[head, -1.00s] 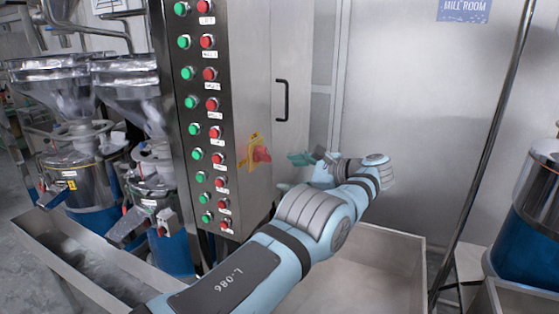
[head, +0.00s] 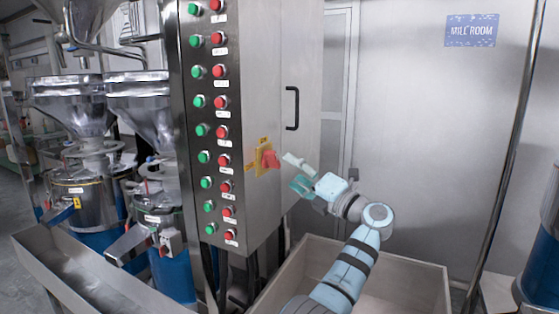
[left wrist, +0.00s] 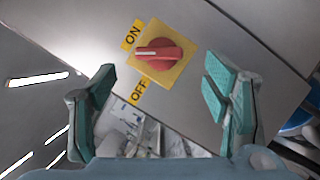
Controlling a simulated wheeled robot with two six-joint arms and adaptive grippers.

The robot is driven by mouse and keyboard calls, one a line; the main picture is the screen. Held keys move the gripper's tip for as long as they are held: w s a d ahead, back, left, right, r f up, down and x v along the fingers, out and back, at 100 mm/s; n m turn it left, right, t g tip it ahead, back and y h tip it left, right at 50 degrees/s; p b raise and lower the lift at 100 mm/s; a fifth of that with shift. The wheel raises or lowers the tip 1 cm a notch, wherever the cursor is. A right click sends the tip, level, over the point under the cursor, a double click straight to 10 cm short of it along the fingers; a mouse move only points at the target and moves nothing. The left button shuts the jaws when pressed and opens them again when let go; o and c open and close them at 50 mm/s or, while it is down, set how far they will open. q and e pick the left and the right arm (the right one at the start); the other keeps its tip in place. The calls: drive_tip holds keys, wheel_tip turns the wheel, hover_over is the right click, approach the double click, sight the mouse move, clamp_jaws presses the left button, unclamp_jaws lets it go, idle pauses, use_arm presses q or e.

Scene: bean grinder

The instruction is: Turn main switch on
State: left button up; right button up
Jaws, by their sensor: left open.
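The main switch (head: 268,158) is a red rotary knob on a yellow plate, on the side face of the steel control cabinet. In the left wrist view the knob (left wrist: 163,54) has its white-marked end pointing left, between the yellow ON label (left wrist: 132,35) at upper left and the OFF label (left wrist: 139,92) at lower left. My left gripper (head: 294,174) is just right of the switch with its teal fingers spread. In the left wrist view the open fingers (left wrist: 161,88) frame the space below the knob, and nothing is between them. My right gripper is not in view.
The steel cabinet (head: 262,75) carries rows of green and red buttons on its front, and a black door handle (head: 292,108). Grinders with steel hoppers (head: 140,100) stand left. A steel bin (head: 420,275) is below my arm. A slanted pole (head: 505,150) stands right.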

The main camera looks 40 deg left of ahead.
sight(277, 161)
use_arm(q)
drive_tip(key=x, duration=0.6)
drive_tip(key=shift+s+a+p, duration=0.15)
drive_tip(key=shift+a+p, duration=0.05)
drive_tip(key=shift+p, duration=0.15)
drive_tip(key=shift+d, duration=0.1)
drive_tip(key=shift+c, duration=0.4)
drive_tip(key=c, duration=1.1)
drive_tip(key=m+p, duration=0.1)
drive_tip(key=p, duration=0.2)
drive_tip(key=m+h+p, duration=0.1)
drive_tip(key=m+p, duration=0.1)
drive_tip(key=p, duration=0.1)
drive_tip(key=r+m+p, duration=0.1)
drive_tip(key=m+p, duration=0.1)
drive_tip(key=p, duration=0.1)
drive_tip(key=shift+t+h, duration=0.4)
drive_tip(key=shift+f+m+p, duration=0.2)
drive_tip(key=shift+m+p, duration=0.3)
drive_tip(key=shift+p, duration=0.3)
drive_tip(key=shift+f+m+h+p, duration=0.1)
drive_tip(key=shift+m+h+p, duration=0.2)
drive_tip(key=shift+m, duration=0.1)
